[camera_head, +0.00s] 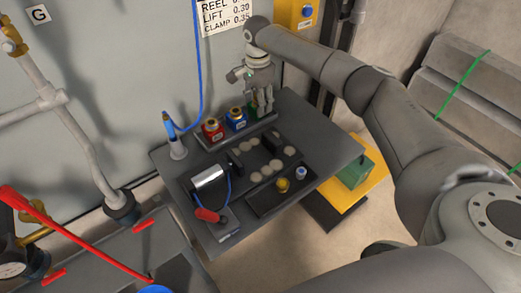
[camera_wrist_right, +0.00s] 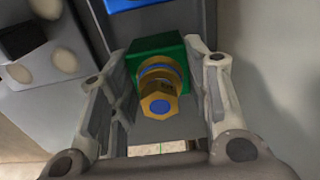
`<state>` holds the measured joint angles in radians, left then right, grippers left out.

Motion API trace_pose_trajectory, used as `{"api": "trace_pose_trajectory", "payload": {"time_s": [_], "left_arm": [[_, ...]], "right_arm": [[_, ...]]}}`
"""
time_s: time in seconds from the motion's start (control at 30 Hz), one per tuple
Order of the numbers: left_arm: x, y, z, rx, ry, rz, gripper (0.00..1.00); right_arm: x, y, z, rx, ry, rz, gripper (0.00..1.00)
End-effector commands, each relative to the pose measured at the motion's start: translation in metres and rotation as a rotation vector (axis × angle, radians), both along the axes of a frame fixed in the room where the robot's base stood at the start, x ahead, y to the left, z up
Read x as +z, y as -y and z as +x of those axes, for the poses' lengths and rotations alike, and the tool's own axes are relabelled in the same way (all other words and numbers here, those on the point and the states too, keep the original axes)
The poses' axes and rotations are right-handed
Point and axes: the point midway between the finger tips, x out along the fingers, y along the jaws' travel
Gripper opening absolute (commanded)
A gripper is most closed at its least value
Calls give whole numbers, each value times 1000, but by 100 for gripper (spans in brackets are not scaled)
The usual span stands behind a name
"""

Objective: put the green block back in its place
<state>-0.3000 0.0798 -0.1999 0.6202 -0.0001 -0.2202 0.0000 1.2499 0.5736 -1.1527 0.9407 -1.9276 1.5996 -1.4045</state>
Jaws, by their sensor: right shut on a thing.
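The green block (camera_wrist_right: 142,70), with a gold hex fitting (camera_wrist_right: 158,101) and blue ring on it, sits between the fingers of my right gripper (camera_wrist_right: 160,115). In the head view my right gripper (camera_head: 262,108) points down at the right end of a narrow grey rack (camera_head: 240,134), shut on the block. The green block shows there only as a sliver (camera_head: 253,107), mostly hidden by the fingers. A red block (camera_head: 212,132) and a blue block (camera_head: 236,120) stand in the rack to its left. I cannot tell whether the green block touches the rack. My left gripper is not in view.
The dark table (camera_head: 325,155) also holds a tray with round pale pads (camera_head: 262,172), a silver cylinder (camera_head: 208,177) and a red-handled tool (camera_head: 207,214). A blue hose fitting (camera_head: 172,135) stands left of the rack. A wall rises close behind.

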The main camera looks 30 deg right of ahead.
Motion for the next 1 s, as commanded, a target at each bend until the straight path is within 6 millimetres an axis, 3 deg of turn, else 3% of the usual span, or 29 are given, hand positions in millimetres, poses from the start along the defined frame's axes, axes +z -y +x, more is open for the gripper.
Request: {"api": "trace_pose_trajectory", "payload": {"time_s": [0.2,0.23,0.4,0.77,1.0], "left_arm": [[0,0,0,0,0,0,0],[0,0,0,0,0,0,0],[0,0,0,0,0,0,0],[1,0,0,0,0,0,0],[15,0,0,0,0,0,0]], "right_arm": [[1,0,0,0,1,1,16],[1,0,0,0,1,1,47],[1,0,0,0,1,0,69],[1,0,0,0,-1,0,69],[22,0,0,0,1,-1,69]]}}
